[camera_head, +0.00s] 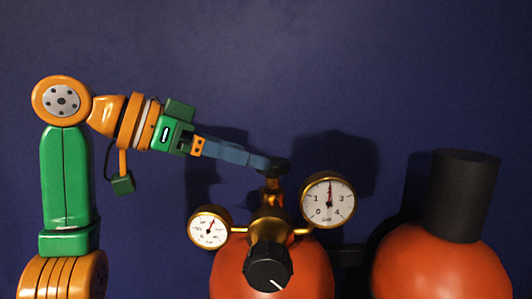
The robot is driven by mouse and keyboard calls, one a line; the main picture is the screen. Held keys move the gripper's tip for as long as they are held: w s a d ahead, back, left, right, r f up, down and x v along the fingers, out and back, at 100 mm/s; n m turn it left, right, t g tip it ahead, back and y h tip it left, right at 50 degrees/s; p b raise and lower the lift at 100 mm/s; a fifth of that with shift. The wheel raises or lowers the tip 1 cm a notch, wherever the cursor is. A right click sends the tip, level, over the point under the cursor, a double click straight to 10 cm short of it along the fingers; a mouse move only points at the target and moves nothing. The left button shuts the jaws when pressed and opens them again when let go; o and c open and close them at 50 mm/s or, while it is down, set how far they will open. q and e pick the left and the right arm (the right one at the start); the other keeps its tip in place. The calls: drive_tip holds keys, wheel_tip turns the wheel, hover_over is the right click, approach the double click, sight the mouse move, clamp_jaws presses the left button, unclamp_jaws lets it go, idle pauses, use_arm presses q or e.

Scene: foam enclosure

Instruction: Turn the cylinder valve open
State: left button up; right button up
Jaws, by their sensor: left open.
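An orange-red cylinder (225,275) stands at the bottom middle with a brass regulator (268,222) on top. The small dark cylinder valve handwheel (285,164) sits above the brass stem. My left gripper (268,163) reaches in from the left, with its blue-grey fingers at the handwheel and partly overlapping it. The jaws are open, though the gap between them is hard to see from here. I cannot tell whether the fingers touch the handwheel. My right gripper is out of view.
A larger gauge (328,200) stands right of the valve and a smaller gauge (209,230) left of it. A black knob (268,268) faces forward below. A second orange-red cylinder (440,275) with a black cap (466,195) stands right. A plain blue wall (300,60) lies behind.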

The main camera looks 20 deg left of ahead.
sight(273, 168)
use_arm(q)
drive_tip(key=x, duration=0.3)
drive_tip(key=shift+d+p, duration=0.4)
drive_tip(key=shift+w+f, duration=0.2)
drive_tip(key=shift+w, duration=0.2)
drive_tip(key=shift+c, duration=0.3)
drive_tip(key=shift+s+r, duration=0.1)
drive_tip(key=shift+s, duration=0.15)
drive_tip(key=c, duration=1.3)
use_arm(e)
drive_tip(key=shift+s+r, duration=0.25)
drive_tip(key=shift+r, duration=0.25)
